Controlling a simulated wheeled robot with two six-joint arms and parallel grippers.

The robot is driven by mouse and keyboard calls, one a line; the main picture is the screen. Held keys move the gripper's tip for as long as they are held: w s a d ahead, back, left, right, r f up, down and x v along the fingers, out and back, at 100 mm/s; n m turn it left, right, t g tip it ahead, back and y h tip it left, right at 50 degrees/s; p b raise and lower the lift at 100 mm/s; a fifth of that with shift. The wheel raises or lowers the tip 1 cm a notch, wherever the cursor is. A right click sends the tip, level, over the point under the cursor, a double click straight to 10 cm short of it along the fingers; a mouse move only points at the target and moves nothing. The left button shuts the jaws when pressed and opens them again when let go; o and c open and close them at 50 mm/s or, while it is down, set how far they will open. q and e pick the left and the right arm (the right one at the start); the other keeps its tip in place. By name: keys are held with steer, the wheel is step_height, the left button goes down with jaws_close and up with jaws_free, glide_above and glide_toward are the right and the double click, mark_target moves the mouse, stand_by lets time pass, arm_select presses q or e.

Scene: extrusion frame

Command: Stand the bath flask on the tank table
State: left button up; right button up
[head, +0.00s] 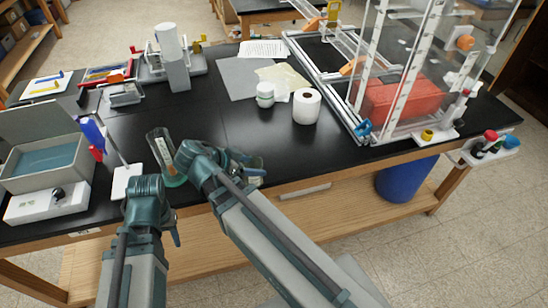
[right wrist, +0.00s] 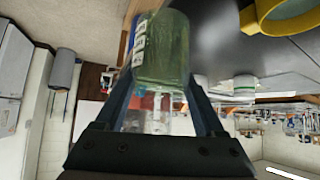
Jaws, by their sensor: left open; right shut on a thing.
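My right gripper (right wrist: 162,100) is shut on a clear flask with green liquid (right wrist: 162,48) and a white label. The flask looks upright, though the wrist picture is upside down. In the head view the flask (head: 255,178) is mostly hidden by my right arm, near the table's front edge. Its height over the top cannot be told. The black-topped table (head: 340,160) carries a clear framed tank (head: 385,85) at the right. My left gripper (head: 175,230) is open and empty, low in front of the table's edge.
A tall glass (head: 160,147) with green at its bottom stands left of my right wrist. A grey basin (head: 48,160) is at far left. A white jar (head: 265,94) and white roll (head: 306,106) stand mid-table. The black top before them is clear. A yellow ring (right wrist: 285,14) shows near the flask.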

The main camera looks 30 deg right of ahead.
steer(key=w+d+f+b, duration=0.1)
steer(key=w+d, duration=0.2)
steer(key=d, duration=0.1)
steer(key=w+d+f+b, duration=0.2)
steer(key=w+d, duration=0.1)
steer(key=d, duration=0.1)
steer(key=w+d+f+b, duration=0.1)
steer(key=w+d, duration=0.2)
steer(key=d, duration=0.2)
steer(key=shift+w+f, duration=0.25)
steer(key=shift+w, duration=0.05)
steer(key=shift+f+b, duration=0.3)
steer(key=shift+b, duration=0.2)
steer(key=shift+f, duration=0.15)
steer(key=o, duration=1.4)
